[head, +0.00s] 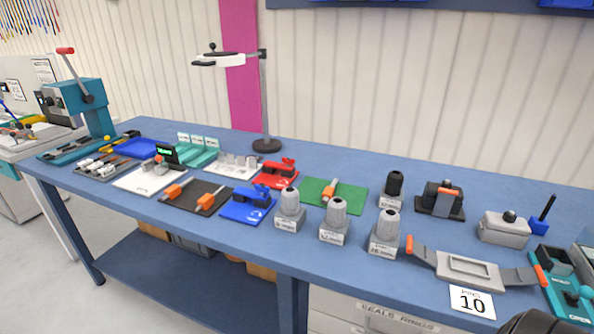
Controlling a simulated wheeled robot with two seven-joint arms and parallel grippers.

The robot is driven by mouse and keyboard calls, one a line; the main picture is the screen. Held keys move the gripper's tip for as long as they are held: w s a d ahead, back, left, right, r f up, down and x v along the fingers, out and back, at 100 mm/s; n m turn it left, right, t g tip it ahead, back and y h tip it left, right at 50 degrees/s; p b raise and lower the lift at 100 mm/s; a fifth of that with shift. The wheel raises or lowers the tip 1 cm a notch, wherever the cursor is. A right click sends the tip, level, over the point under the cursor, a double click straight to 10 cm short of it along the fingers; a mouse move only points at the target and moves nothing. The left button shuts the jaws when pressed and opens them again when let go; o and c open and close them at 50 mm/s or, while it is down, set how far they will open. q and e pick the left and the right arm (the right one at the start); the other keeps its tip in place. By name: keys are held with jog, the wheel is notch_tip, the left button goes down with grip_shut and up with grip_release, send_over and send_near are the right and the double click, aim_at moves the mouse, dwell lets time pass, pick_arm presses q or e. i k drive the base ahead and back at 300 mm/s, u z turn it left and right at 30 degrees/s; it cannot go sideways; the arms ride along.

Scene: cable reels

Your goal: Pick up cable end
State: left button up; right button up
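I cannot make out a cable end or a cable reel for certain on the blue workbench (330,262). A row of thin coloured strands (30,15) hangs on the wall at the far upper left, too small to tell what they are. Neither of my grippers shows its fingers. A dark rounded shape is cut off at the bottom right edge, and I cannot tell what it is.
A teal lever press (85,105) stands at the bench's left end and a lamp stand (265,100) at the back. Red (275,175) and blue (247,205) fixtures, grey cylinders (334,220) and an orange-ended grey frame (470,268) crowd the top. The back strip is mostly clear.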

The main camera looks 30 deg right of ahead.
aim_at(328, 194)
jog(key=i, duration=0.75)
jog(key=z, duration=2.05)
